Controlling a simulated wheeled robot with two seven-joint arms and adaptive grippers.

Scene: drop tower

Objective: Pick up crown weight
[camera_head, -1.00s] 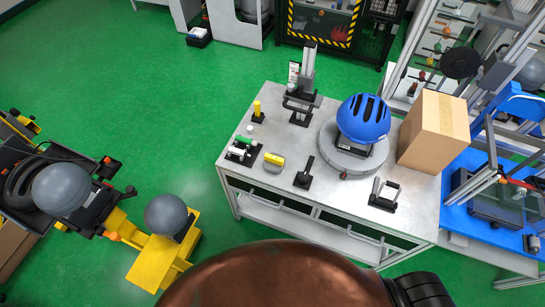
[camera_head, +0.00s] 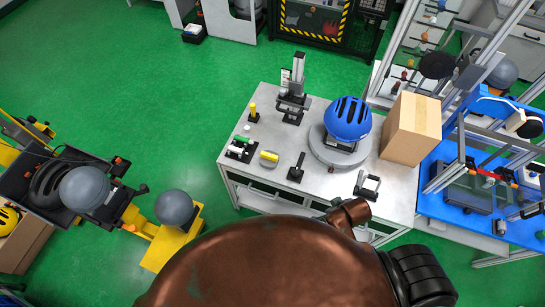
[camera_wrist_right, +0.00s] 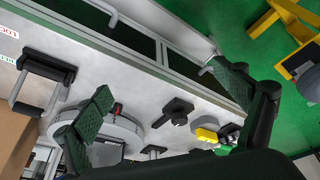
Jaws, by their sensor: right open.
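I cannot tell for sure which thing is the crown weight. On the grey workbench (camera_head: 240,178) stand a grey block with a yellow top (camera_head: 268,158), a black-handled tool (camera_head: 297,168) and a black frame with a light handle (camera_head: 367,186). A blue helmet (camera_head: 347,118) sits on a round grey plate (camera_head: 320,146). My right gripper (camera_wrist_right: 165,100) is open and empty above the bench's front side in the right wrist view. That view also shows the frame (camera_wrist_right: 42,82), black tool (camera_wrist_right: 175,112) and yellow-topped block (camera_wrist_right: 207,135). My left gripper is not in view.
A cardboard box (camera_head: 411,129) stands right of the helmet. A small yellow post (camera_head: 253,112), a rack of white and green cylinders (camera_head: 240,148) and an upright stand (camera_head: 294,92) are on the bench. Green floor (camera_head: 120,90) is open.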

